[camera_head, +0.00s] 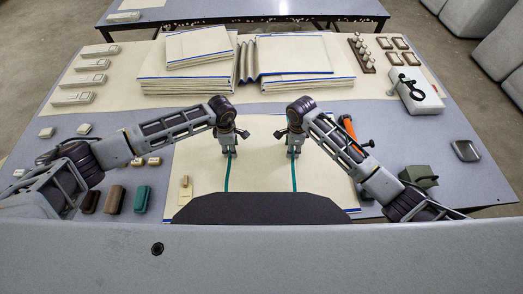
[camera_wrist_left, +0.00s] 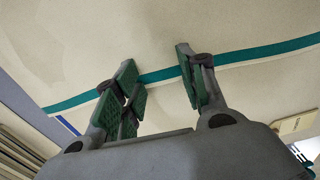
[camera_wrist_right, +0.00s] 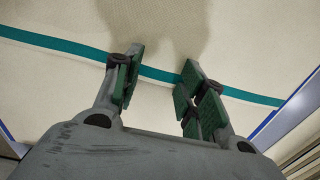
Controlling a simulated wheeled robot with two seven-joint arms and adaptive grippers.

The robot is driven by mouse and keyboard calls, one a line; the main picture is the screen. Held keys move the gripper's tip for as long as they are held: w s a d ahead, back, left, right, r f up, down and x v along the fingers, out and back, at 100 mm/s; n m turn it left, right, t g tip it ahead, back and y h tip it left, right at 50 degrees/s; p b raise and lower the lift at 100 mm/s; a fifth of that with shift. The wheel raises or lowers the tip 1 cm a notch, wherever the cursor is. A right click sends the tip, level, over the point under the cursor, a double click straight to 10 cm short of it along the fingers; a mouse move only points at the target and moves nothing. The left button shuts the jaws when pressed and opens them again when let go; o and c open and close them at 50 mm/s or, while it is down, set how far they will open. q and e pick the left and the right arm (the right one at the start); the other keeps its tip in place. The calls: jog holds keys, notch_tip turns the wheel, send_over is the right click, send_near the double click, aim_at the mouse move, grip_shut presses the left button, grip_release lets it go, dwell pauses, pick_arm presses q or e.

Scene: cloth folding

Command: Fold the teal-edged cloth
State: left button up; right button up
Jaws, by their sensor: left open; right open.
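A cream cloth (camera_head: 261,160) lies flat at the front middle of the table. Two teal edge strips show in the head view, a left strip (camera_head: 227,176) and a right strip (camera_head: 294,177). My left gripper (camera_head: 229,151) is open over the left strip; in the left wrist view its fingers (camera_wrist_left: 156,73) straddle the teal band (camera_wrist_left: 262,51). My right gripper (camera_head: 294,151) is open over the right strip; in the right wrist view its fingers (camera_wrist_right: 160,70) straddle the teal band (camera_wrist_right: 60,43). Neither holds fabric visibly. My body hides the cloth's near end.
Stacks of blue-edged cream sheets (camera_head: 197,45) and (camera_head: 297,55) stand at the back. A white device (camera_head: 415,92) and an orange-handled tool (camera_head: 348,128) lie to the right. Brown and teal blocks (camera_head: 142,199) sit left. A blue-edged cream mat (camera_head: 205,185) lies around the grippers.

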pick_arm(q)
jog(key=shift+c, duration=0.5)
pick_arm(e)
jog(key=shift+f, duration=0.1)
jog(key=shift+c, duration=0.5)
pick_arm(q)
jog(key=shift+s+f, duration=0.1)
jog(key=shift+f, duration=0.05)
grip_shut()
pick_arm(e)
jog(key=shift+s+f, duration=0.1)
grip_shut()
pick_arm(q)
jog(key=shift+r, duration=0.2)
pick_arm(e)
jog(key=shift+r, duration=0.2)
